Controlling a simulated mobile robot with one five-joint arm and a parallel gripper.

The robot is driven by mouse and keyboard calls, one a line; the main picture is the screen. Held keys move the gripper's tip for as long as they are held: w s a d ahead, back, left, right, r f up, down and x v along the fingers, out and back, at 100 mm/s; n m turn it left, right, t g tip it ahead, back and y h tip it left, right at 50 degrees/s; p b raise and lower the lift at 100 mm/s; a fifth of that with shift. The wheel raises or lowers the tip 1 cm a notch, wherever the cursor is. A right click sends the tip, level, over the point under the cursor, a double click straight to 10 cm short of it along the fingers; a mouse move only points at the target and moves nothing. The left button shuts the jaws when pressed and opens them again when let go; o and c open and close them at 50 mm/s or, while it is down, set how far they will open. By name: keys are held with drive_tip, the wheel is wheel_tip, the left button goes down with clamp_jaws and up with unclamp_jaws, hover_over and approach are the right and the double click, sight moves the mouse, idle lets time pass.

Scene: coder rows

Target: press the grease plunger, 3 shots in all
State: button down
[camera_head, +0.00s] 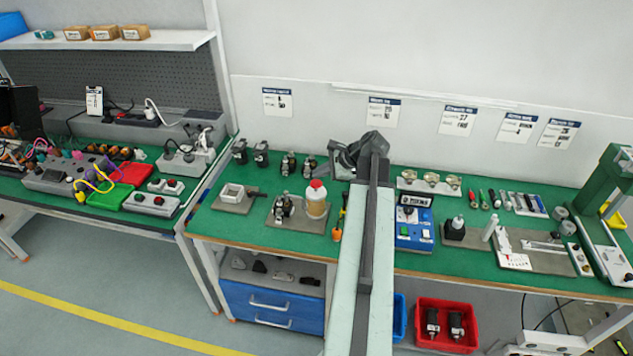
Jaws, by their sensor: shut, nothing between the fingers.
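A cream-coloured jar with a red top (316,197) stands upright on a grey mat on the green bench, left of my arm. The red top looks like the grease plunger, though it is small in view. My gripper (339,160) is at the end of my raised arm, behind and to the right of the jar in the picture. It appears apart from the red top. It is shut with nothing held. My arm hides part of the bench behind it.
Small dark metal parts (283,207) stand beside the jar. An orange-handled tool (338,232) lies just right of it. A blue control box (413,226) stands right of my arm.

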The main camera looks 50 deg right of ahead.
sight(320, 183)
wheel_tip(320, 183, up, 5)
drive_tip(key=p, duration=0.4)
drive_tip(key=shift+p, duration=0.35)
drive_tip(key=shift+f, duration=0.1)
idle(1.9)
drive_tip(key=n, duration=0.4)
drive_tip(key=shift+d, duration=0.1)
drive_tip(key=n, duration=0.5)
drive_tip(key=shift+d+r, duration=0.1)
drive_tip(key=shift+r, duration=0.1)
drive_tip(key=r+n+p, duration=0.1)
drive_tip(key=n, duration=0.1)
drive_tip(key=r+n+p, duration=0.1)
drive_tip(key=n, duration=0.2)
drive_tip(key=r+n+h+p, duration=0.1)
drive_tip(key=n, duration=0.1)
drive_tip(key=shift+a+r+n+p, duration=0.2)
drive_tip(key=shift+a+n+p, duration=0.1)
drive_tip(key=shift+n, duration=0.1)
drive_tip(key=shift+f, duration=0.1)
